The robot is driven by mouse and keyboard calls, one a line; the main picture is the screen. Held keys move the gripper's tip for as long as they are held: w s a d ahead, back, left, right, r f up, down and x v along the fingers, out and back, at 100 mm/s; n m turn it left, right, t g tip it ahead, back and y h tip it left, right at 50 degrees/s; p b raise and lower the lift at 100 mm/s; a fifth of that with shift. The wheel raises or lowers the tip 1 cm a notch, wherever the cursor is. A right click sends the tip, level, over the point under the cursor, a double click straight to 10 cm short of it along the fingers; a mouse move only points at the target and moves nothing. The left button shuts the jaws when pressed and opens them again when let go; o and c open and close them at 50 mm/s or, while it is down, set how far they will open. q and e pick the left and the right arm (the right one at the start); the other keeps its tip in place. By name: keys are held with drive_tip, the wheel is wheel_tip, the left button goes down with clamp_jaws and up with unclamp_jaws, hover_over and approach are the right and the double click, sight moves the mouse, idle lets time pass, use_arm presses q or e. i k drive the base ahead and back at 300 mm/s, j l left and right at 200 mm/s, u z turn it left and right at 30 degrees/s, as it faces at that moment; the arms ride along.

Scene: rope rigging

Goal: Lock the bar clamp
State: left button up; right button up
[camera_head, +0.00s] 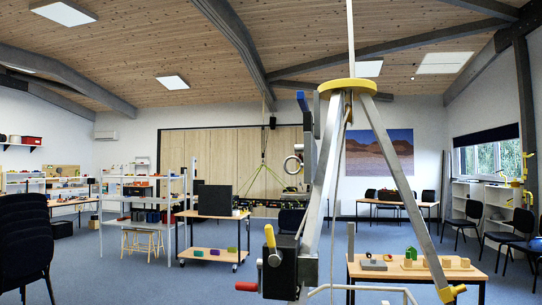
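A tripod with a yellow top plate (347,86) and grey metal legs (390,155) stands close in front of me. A black winch box (281,270) is mounted low on its left leg, with a yellow lever (270,238) standing upright and a red crank grip (246,286) out to the left. A grey bracket with a blue tip (302,101) and a round metal ring (292,165) sits higher on that leg. I cannot tell which of these parts, if any, is the bar clamp, or whether it is locked. Neither of my grippers shows.
A wooden table (417,273) with blocks stands behind the tripod's right leg. A black-panelled cart (213,228) and a shelf rack (143,210) are at the left. Black chairs (25,240) stand at the left edge, others at the right.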

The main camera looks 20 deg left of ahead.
sight(299, 148)
drive_tip(key=j, duration=0.75)
drive_tip(key=k+j+z, duration=0.1)
drive_tip(key=j, duration=0.65)
drive_tip(key=k+j, duration=0.15)
drive_tip(key=j, duration=0.6)
drive_tip(key=i+j+u, duration=0.1)
drive_tip(key=j+u, duration=0.15)
drive_tip(key=j, duration=0.25)
drive_tip(key=i+j+u, duration=0.1)
drive_tip(key=j+u, duration=0.15)
drive_tip(key=j, duration=0.2)
drive_tip(key=i+j, duration=0.85)
drive_tip(key=i, duration=0.25)
drive_tip(key=i+j, duration=0.45)
drive_tip(key=i+u, duration=0.05)
